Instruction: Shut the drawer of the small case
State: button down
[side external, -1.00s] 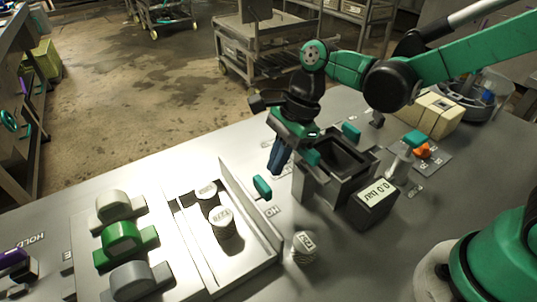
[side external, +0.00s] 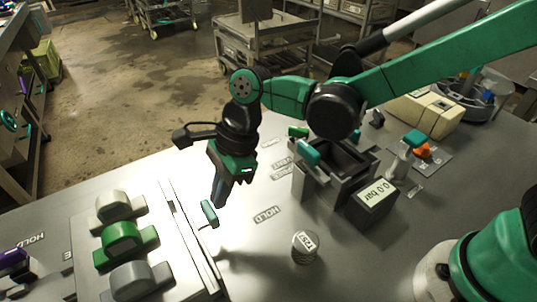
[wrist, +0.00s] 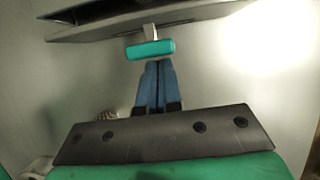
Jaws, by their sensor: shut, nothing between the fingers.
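The small case (side external: 168,268) lies at the lower left of the side external view. Its drawer front (side external: 200,250) stands close along the case's right side, with a narrow strip between them; I cannot tell whether it is fully flush. The teal drawer handle (side external: 209,213) sticks out from the front on a short stem. It also shows in the wrist view (wrist: 150,50), just ahead of my fingers. My gripper (side external: 217,202) is shut and empty, its blue fingertips close beside the handle; contact is unclear. The drawer's inside is hidden.
Green and grey humps (side external: 121,241) sit left of the drawer front. A white can labelled TEST (side external: 305,247) stands on the table to the right. A dark open box (side external: 335,165) and a 0.0 bar display (side external: 375,198) stand farther right.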

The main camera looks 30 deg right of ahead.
jog(key=shift+a, duration=0.95)
jog(key=v, duration=0.9)
jog(key=d+n+t, duration=0.1)
jog(key=d+n, duration=0.2)
jog(key=d, duration=0.1)
jog(key=s+d+n+t+h, duration=0.1)
jog(key=d+n, duration=0.2)
jog(key=d, duration=0.2)
jog(key=d+r+n+t, duration=0.1)
jog(key=d+n+t, duration=0.1)
jog(key=d+n, duration=0.1)
jog(key=shift+s+d+h, duration=0.2)
jog(key=shift+d+h, duration=0.2)
jog(key=shift+d, duration=0.25)
jog(key=s+d+f+n+t+h, duration=0.2)
jog(key=s+d+n+t, duration=0.1)
jog(key=d+n, duration=0.5)
jog(key=shift+f+n+h, duration=0.25)
jog(key=shift+n+h, duration=0.05)
jog(key=shift+n, duration=0.1)
